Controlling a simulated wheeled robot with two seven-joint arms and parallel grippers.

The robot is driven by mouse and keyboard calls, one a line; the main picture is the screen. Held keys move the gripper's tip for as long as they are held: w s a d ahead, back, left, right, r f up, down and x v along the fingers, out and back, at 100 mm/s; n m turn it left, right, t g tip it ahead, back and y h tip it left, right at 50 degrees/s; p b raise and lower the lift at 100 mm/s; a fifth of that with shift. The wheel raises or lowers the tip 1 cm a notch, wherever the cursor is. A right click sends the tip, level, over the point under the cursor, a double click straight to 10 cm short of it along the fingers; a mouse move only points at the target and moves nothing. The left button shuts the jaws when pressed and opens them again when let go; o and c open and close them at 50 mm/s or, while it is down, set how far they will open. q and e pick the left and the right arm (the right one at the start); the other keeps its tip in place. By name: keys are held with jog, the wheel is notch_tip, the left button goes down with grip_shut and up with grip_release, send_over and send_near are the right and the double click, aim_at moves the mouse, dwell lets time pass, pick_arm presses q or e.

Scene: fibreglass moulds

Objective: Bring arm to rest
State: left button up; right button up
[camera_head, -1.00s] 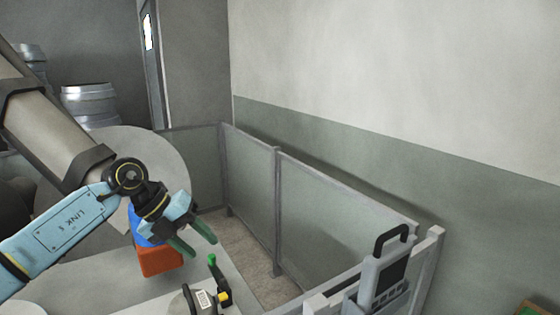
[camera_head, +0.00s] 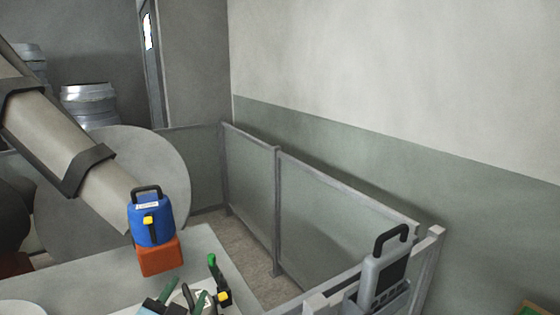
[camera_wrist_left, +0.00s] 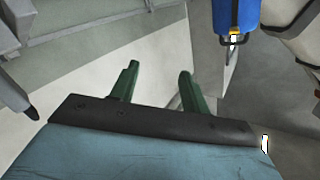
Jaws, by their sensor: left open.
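My left gripper (camera_head: 183,294) is low at the bottom edge of the head view, largely cut off by the frame. Its two green fingers are apart. In the left wrist view the fingers (camera_wrist_left: 158,78) show with a clear gap and nothing between them. My right gripper is in neither view.
A blue jug-like container (camera_head: 153,224) with a black handle stands on an orange block (camera_head: 160,257) on the pale table (camera_head: 208,250). A dark tool with a green tip (camera_head: 212,261) is close beside the gripper. A grey panel fence (camera_head: 330,215) runs along the right.

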pick_arm(q)
jog(key=s+a+f+n+g, duration=0.2)
jog(key=s+f+g, duration=0.55)
jog(key=s, duration=0.55)
jog(key=s+a+f+n+g, duration=0.2)
jog(key=s+f+g, duration=0.55)
jog(key=s, duration=0.65)
notch_tip(320, 180, down, 28)
jog(key=b, duration=0.3)
jog(key=s+a+f+g+b, duration=0.1)
jog(key=s+a+f, duration=0.2)
jog(key=s+f, duration=1.4)
jog(key=shift+s+f+y+b, duration=0.25)
jog(key=shift+f+y+b, duration=0.15)
